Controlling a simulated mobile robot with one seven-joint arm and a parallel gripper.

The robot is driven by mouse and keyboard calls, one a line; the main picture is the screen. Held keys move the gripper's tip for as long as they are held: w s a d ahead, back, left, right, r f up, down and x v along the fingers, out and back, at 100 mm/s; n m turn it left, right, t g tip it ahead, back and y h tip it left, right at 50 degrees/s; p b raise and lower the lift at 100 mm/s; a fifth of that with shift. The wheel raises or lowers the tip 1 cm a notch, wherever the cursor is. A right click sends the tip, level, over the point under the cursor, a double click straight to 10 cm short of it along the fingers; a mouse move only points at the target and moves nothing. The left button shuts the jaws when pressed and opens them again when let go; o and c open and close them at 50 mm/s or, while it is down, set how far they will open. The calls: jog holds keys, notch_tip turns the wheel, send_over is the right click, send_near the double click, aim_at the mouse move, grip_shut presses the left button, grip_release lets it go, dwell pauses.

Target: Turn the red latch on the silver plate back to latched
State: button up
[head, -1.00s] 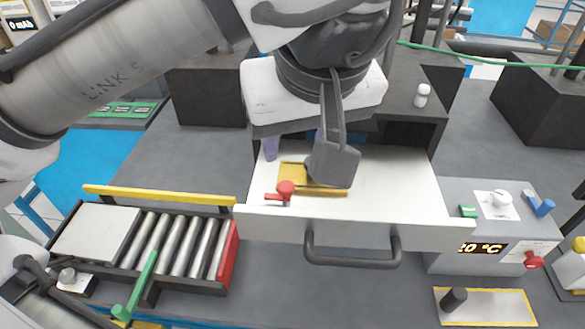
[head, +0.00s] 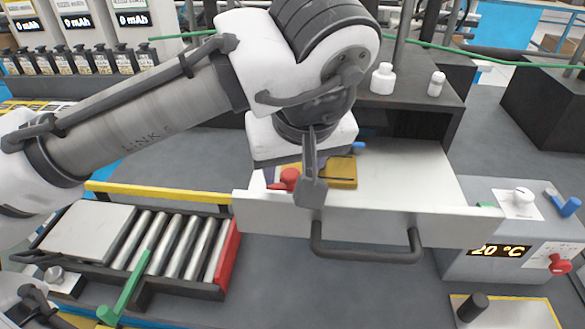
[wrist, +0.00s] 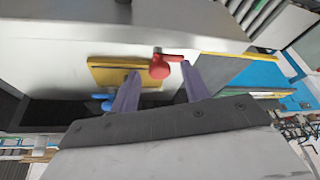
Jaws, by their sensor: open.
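The red latch (head: 289,177) has a round knob and a short lever and is in the open drawer, near its front wall. In the wrist view the red latch (wrist: 160,67) has its lever pointing right. My gripper (wrist: 157,81) is open, with its purple fingers on either side of the knob and no clear contact. In the head view my wrist partly covers the latch and hides most of the fingers. A silver plate under the latch cannot be told apart from the pale drawer.
The white drawer (head: 400,218) stands open with a dark handle. A yellow block (head: 343,172) lies beside the latch, with a blue piece (head: 358,147) behind it. A roller conveyor (head: 165,245) is at left. A grey box (head: 500,262) with another red knob (head: 560,264) is at right.

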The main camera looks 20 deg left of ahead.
jog(key=shift+c, duration=0.3)
jog(key=c, duration=0.9)
jog(key=shift+m, duration=0.4)
jog(key=m, duration=0.2)
jog(key=m+h, duration=0.1)
jog(key=shift+s+a+m+t+h+p, duration=0.1)
jog(key=shift+m+t+h+p, duration=0.2)
jog(key=shift+m, duration=0.1)
jog(key=m+h, duration=0.1)
jog(key=m, duration=0.1)
jog(key=m+p, duration=0.1)
jog(key=m, duration=0.1)
jog(key=shift+a+h, duration=0.2)
jog(key=shift+h, duration=0.2)
jog(key=m, duration=0.2)
jog(key=m+h+p, duration=0.1)
jog(key=m, duration=0.1)
jog(key=shift+a+m+h+p, duration=0.2)
jog(key=shift+m+h+p, duration=0.1)
jog(key=shift+m, duration=0.1)
jog(key=shift+a+m+g+h+p, duration=0.1)
jog(key=shift+m+g+h+p, duration=0.25)
jog(key=shift+m, duration=0.8)
jog(key=shift+m+g+h+p, duration=0.25)
jog(key=shift+m+g, duration=0.1)
jog(key=shift+m, duration=0.8)
